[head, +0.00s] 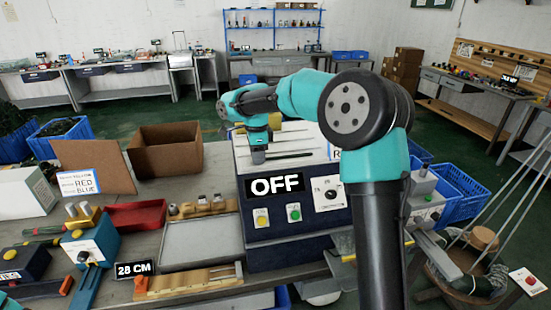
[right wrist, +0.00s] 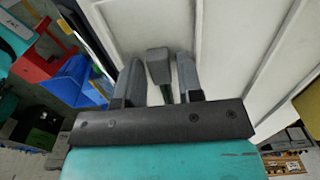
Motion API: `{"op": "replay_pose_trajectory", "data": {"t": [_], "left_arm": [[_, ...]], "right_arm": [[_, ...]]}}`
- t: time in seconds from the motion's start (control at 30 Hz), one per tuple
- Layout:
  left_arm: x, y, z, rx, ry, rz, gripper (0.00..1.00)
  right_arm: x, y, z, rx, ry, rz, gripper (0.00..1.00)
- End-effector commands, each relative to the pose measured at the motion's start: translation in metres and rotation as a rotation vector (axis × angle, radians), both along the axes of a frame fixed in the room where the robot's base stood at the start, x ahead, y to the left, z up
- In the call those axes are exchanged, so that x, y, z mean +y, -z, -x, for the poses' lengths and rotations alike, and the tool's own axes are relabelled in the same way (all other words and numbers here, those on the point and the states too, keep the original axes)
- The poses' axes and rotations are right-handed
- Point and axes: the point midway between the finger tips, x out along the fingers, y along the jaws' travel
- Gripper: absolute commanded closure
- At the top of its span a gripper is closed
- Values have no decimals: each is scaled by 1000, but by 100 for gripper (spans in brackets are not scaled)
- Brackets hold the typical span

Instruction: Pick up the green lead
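The green lead shows in the right wrist view as a dark grey plug (right wrist: 158,66) with a short green piece (right wrist: 167,94) behind it, over a pale surface. My right gripper (right wrist: 157,72) has one finger on each side of the plug, with narrow gaps visible, so it looks open around it. In the head view my right gripper (head: 258,151) points down over the left part of the pale top of the machine. There it hides much of what lies below, and I cannot make out the green lead. My left gripper is not in view.
Thin dark rods (head: 292,156) lie on the machine top beside the gripper. The machine's front panel (head: 298,207) has an OFF sign. An empty grey tray (head: 202,243), a red bin (head: 136,215) and a cardboard box (head: 166,150) stand to the left.

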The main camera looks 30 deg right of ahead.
Motion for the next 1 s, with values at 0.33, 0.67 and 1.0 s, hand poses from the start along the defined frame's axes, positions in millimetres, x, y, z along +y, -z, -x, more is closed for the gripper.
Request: {"op": "replay_pose_trajectory", "data": {"t": [0.33,0.67,1.0], "left_arm": [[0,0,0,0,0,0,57],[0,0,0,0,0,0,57],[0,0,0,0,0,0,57]], "right_arm": [[0,0,0,0,0,0,84],[0,0,0,0,0,0,100],[0,-11,0,0,0,0,100]]}}
